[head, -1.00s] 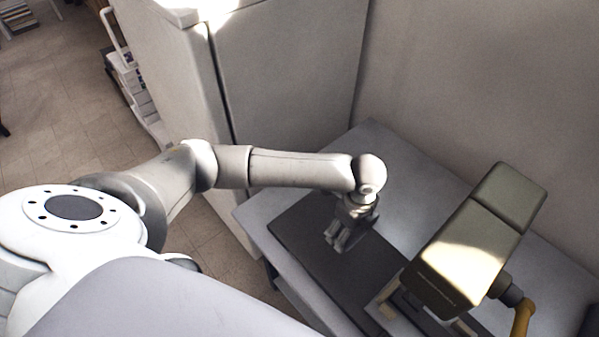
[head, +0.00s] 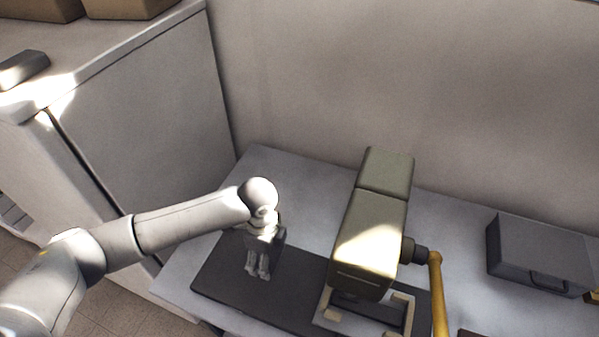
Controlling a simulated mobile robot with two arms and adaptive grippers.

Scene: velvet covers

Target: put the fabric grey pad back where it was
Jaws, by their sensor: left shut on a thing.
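My left gripper (head: 258,272) points down over the left part of a flat dark grey mat (head: 215,277) on the table. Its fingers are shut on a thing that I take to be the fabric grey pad. The pad is small or hidden by the fingers, and I cannot make out its outline. I cannot tell whether it touches the mat. My right gripper is not in view.
An olive machine (head: 372,225) with a yellow crank handle (head: 438,290) stands right of my left gripper. A dark grey case (head: 535,255) sits farther right on the pale table (head: 295,180). A tall cabinet (head: 150,140) and wall bound the table.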

